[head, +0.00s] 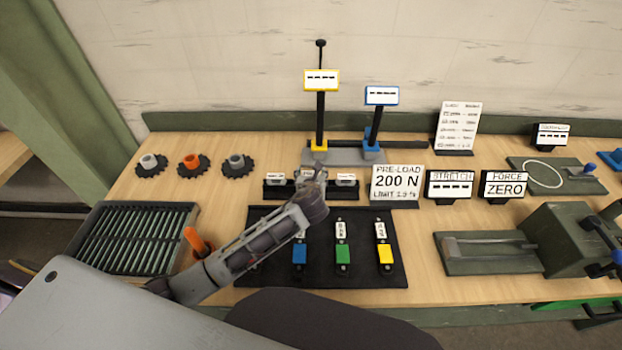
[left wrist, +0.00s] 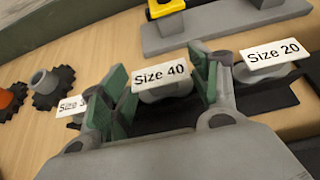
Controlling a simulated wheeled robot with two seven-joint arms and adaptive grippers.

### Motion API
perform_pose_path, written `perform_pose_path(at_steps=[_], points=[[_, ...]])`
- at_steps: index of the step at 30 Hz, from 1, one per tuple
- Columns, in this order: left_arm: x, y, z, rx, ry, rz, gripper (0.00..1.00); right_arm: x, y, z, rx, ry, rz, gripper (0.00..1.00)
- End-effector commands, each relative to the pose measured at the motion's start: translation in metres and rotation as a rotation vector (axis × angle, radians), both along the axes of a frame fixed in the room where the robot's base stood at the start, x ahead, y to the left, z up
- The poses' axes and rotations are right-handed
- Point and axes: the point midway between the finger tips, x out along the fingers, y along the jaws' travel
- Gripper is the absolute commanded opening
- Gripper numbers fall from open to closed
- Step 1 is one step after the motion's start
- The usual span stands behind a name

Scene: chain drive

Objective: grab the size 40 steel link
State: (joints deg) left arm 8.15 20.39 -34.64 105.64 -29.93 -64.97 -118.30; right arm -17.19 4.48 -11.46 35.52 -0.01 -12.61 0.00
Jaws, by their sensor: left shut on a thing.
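The size 40 steel link (left wrist: 165,96) is a grey piece with a white "Size 40" label (left wrist: 160,75). It sits between the green-padded fingers of my left gripper (left wrist: 162,88), which are shut on it. In the head view my left gripper (head: 315,190) is at the middle of the small black rack (head: 325,192) and hides most of the link. I cannot tell whether the link still touches the rack. The size 20 link (left wrist: 265,72) is to the right, and another labelled link (left wrist: 72,106) is partly hidden to the left. My right gripper is not in view.
A black mat (head: 375,272) with blue, green and yellow tagged pieces lies in front of the rack. Yellow and blue signposts (head: 320,115) stand behind it. Several sprockets (head: 193,165) and a ribbed tray (head: 135,240) are left. Signs (head: 397,184) stand close right.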

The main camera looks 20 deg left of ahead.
Motion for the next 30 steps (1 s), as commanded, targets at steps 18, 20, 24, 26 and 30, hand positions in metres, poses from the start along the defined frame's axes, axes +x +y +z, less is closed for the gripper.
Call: perform_pose_path(at_steps=[18,20,24,26,30], points=[[0.001,0.0,0.081,0.001,-0.004,-0.001,0.35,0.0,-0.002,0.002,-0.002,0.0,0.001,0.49],[0.001,0.0,0.084,0.0,-0.003,-0.001,0.35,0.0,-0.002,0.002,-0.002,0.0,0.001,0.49],[0.0,0.0,0.087,0.0,-0.002,-0.001,0.35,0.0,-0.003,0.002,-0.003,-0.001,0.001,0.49],[0.0,0.0,0.087,0.001,-0.002,0.0,0.35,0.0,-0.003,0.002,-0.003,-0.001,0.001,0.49],[0.0,0.0,0.087,0.001,-0.002,0.0,0.35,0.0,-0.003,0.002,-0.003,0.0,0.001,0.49]])
